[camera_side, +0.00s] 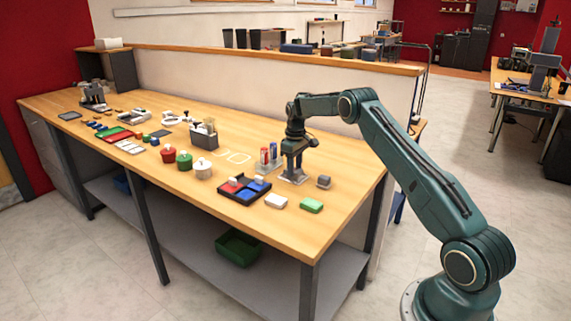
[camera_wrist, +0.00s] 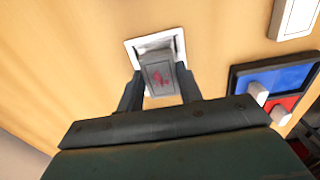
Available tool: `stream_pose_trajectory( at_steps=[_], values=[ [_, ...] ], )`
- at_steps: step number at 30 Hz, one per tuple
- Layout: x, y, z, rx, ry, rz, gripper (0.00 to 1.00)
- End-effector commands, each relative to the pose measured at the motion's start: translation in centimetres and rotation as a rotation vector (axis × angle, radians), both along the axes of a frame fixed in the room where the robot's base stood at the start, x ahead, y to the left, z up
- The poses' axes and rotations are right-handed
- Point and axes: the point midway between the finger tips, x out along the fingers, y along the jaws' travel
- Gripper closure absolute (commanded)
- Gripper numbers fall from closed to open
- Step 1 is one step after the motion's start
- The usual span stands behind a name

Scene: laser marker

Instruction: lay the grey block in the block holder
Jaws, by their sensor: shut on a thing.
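My gripper (camera_wrist: 160,88) is shut on the grey block (camera_wrist: 158,76), which has a red mark on its face. In the wrist view the block sits between the two fingers and overlaps the near part of the block holder (camera_wrist: 180,42), a pale square frame with a recess. In the side view my gripper (camera_side: 293,163) points down just above the holder's grey plate (camera_side: 293,178) on the table. The fingers hide most of the block there. I cannot tell whether the block touches the holder.
A black tray with red and blue compartments (camera_side: 244,190) lies left of the holder. Red and blue cans (camera_side: 268,157) stand close behind it. A small grey object (camera_side: 323,182), a white box (camera_side: 276,201) and a green box (camera_side: 311,205) lie near the table's front right edge.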

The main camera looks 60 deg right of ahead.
Motion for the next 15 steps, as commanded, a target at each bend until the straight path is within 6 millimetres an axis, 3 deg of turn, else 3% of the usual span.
stream_pose_trajectory(
  at_steps=[15],
  values=[
    [0.00,-0.01,-0.50,0.000,0.000,0.000,0.87]
  ],
)
